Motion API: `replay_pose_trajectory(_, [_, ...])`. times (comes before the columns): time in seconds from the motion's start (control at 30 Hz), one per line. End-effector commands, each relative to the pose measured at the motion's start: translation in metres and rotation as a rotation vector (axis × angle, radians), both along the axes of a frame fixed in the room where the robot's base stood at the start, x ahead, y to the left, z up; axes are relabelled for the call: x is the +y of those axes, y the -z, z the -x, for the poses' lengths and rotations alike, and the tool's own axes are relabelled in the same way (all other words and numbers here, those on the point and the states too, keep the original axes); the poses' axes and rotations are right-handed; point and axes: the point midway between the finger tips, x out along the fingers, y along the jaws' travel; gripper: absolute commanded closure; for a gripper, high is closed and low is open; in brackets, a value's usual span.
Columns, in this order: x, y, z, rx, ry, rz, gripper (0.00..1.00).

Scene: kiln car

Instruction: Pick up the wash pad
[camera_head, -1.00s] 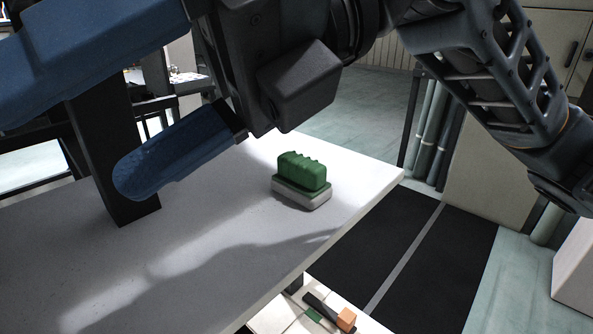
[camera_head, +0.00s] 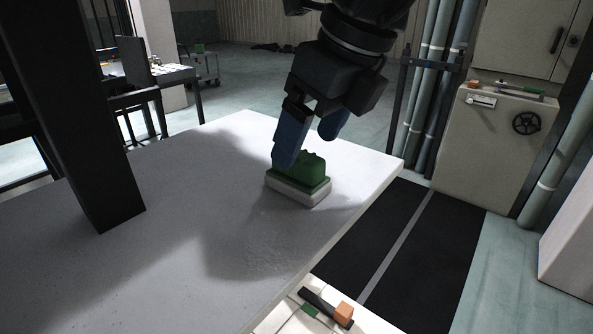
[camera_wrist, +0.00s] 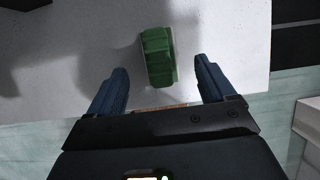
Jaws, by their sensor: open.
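The wash pad (camera_head: 298,188) has a ridged green grip on top and a pale base. It lies flat on the grey-white table top near the table's right edge. My gripper (camera_head: 308,150) is above it with the blue fingers pointing down, and one finger hides part of the green grip. In the wrist view the green grip (camera_wrist: 157,57) lies ahead of the fingers, between their lines. My gripper also shows there (camera_wrist: 158,75), open and empty, with a finger on either side.
The table top (camera_head: 200,230) is otherwise largely clear. A dark post (camera_head: 75,110) stands on it at left. Below its front edge are a black-handled tool and an orange block (camera_head: 343,313). A cabinet with a black handwheel (camera_head: 526,123) and pipes stand at back right.

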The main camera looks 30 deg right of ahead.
Motion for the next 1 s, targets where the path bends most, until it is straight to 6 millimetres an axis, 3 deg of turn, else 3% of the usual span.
replay_pose_trajectory(0.47, [0.008,0.052,-0.02,0.002,-0.002,-0.004,0.17])
replay_pose_trajectory(0.77, [0.009,0.058,-0.022,0.001,-0.001,-0.003,0.17])
replay_pose_trajectory(1.0, [0.009,0.057,-0.022,0.001,-0.002,-0.002,0.39])
